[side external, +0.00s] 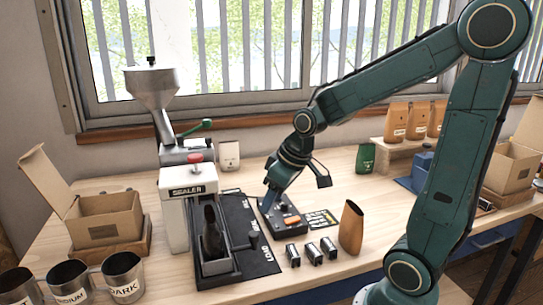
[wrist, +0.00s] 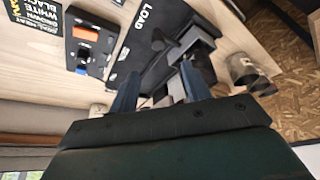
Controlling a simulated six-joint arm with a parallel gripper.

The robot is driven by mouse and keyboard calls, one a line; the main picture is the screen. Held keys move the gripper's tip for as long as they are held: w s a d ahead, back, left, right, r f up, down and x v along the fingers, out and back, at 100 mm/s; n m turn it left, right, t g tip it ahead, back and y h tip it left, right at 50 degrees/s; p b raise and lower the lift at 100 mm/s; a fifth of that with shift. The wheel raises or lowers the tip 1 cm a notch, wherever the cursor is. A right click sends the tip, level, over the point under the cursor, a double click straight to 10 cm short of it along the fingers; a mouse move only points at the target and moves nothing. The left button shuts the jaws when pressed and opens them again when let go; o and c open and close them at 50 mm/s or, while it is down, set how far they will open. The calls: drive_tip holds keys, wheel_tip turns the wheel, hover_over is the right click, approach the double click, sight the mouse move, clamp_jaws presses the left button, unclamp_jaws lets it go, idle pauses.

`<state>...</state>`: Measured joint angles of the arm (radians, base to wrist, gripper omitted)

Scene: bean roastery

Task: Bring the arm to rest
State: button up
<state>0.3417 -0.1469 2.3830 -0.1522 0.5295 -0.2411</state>
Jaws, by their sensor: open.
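My dark teal arm reaches in from the right in the side external view. My gripper (side external: 271,193) points down over the left end of a dark control box with an orange button (side external: 292,220); I cannot tell whether it touches. In the wrist view my gripper (wrist: 157,88) has its two blue fingers apart, with nothing held between them. The control box (wrist: 83,54) also shows there, at the upper left, clear of the fingers.
The white sealer (side external: 175,213) holds a dark pouch (side external: 211,232) beside the black mat (side external: 262,268). A brown pouch (side external: 351,228) and several small dark blocks stand right of it. Metal cups (side external: 122,275) and an open carton (side external: 105,222) are at left. Bare table lies behind the box.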

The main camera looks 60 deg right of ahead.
drive_tip(key=shift+s+r, duration=0.15)
drive_tip(key=shift+r, duration=0.15)
drive_tip(key=s+a+r, duration=0.3)
drive_tip(key=s, duration=0.3)
drive_tip(key=s+a+r+t, duration=0.1)
drive_tip(key=s+a+r, duration=0.2)
drive_tip(key=s, duration=0.3)
drive_tip(key=shift+s+a+r, duration=0.2)
drive_tip(key=shift+a+r, duration=0.1)
drive_tip(key=shift+a, duration=0.25)
